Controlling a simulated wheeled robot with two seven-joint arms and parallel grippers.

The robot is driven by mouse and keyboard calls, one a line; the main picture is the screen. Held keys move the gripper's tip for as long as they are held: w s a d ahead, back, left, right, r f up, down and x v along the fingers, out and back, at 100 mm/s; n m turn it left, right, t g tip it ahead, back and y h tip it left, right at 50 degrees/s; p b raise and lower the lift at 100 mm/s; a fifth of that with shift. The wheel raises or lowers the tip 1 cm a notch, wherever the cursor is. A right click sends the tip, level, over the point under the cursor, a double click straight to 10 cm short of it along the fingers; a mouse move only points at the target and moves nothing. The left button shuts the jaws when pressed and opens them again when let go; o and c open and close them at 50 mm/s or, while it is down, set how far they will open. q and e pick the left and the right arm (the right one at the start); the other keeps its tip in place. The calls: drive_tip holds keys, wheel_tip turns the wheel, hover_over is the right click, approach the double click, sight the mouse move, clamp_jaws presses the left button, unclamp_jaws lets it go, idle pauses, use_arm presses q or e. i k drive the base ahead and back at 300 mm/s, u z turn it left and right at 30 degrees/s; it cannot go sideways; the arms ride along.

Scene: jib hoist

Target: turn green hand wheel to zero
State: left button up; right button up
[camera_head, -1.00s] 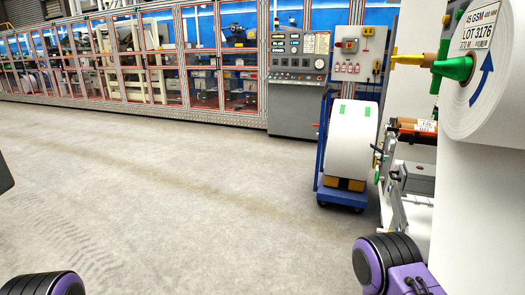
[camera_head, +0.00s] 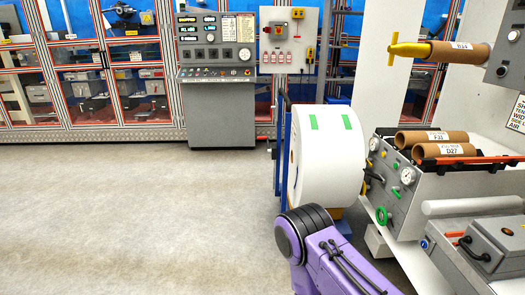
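A small green hand wheel (camera_head: 381,215) sits low on the front of the grey machine cabinet (camera_head: 440,185), right of centre. A smaller green knob or lever (camera_head: 395,192) is just above it. Two round gauges show there, one near the top left of the front and one at its right. Any scale for the wheel is too small to read. A purple link of my own arm is at the bottom, below and left of the wheel and apart from it in the picture. Neither gripper shows.
A large white roll (camera_head: 325,155) on a blue cart stands directly left of the cabinet. Cardboard cores (camera_head: 435,137) lie on the cabinet, and a yellow-ended spindle (camera_head: 410,50) juts out above. A grey console (camera_head: 217,85) stands behind. The floor at left is clear.

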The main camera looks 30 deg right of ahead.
sight(384, 215)
drive_tip(key=z, duration=0.4)
drive_tip(key=i, duration=1.25)
drive_tip(key=z, duration=1.95)
drive_tip(key=i, duration=1)
drive_tip(key=z, duration=0.9)
